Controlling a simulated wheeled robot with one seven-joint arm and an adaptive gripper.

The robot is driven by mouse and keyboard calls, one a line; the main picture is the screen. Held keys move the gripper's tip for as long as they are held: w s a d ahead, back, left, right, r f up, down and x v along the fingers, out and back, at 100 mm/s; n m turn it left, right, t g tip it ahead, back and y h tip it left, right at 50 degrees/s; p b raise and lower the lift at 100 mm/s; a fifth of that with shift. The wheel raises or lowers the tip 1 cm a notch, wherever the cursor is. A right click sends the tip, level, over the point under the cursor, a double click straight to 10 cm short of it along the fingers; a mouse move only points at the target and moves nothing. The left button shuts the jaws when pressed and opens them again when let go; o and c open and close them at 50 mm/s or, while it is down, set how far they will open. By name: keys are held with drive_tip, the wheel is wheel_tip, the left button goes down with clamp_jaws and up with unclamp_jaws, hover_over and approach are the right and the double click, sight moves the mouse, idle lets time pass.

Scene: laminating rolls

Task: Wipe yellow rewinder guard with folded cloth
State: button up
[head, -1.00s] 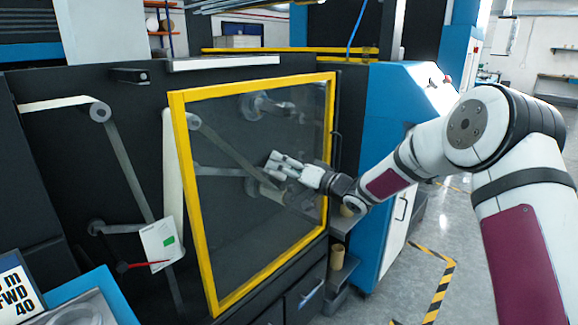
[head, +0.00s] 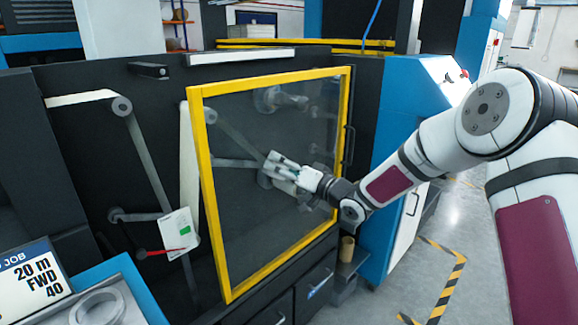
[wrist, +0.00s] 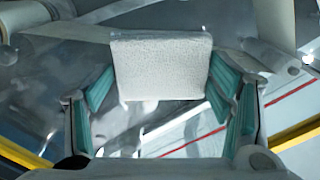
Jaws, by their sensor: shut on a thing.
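The yellow rewinder guard (head: 207,185) is a yellow frame around a clear panel on the front of the dark machine. My gripper (head: 273,165) is in front of the panel, near its middle. In the wrist view, my gripper (wrist: 160,95) has its teal-padded fingers on both sides of a white folded cloth (wrist: 160,68). The cloth lies flat-faced toward the camera, close to the panel. I cannot tell whether it touches the panel. In the head view the cloth is hard to make out beside the fingers.
Rollers and web (head: 122,106) are on the machine to the left, with a white card (head: 178,230) hanging there. A display (head: 30,278) and a blue tray with a grey ring (head: 97,306) are at the lower left. A blue cabinet (head: 405,130) stands right of the guard. Floor lies at lower right.

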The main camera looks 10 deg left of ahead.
sight(299, 148)
drive_tip(key=shift+w+d+r+b, duration=0.35)
drive_tip(key=shift+w+d, duration=0.25)
drive_tip(key=shift+w, duration=0.2)
drive_tip(key=shift+w+d+r+b, duration=0.2)
drive_tip(key=shift+w+d+r, duration=0.1)
drive_tip(key=shift+w+d, duration=0.4)
drive_tip(key=shift+w+d+r+b, duration=0.35)
drive_tip(key=shift+w+d, duration=0.15)
drive_tip(key=shift+w, duration=0.4)
drive_tip(key=shift+w+d+b, duration=0.45)
drive_tip(key=shift+w+d, duration=0.8)
drive_tip(key=shift+w, duration=0.15)
drive_tip(key=p+v, duration=0.3)
drive_tip(key=v, duration=0.3)
drive_tip(key=shift+p+v, duration=0.7)
drive_tip(key=shift+v, duration=0.8)
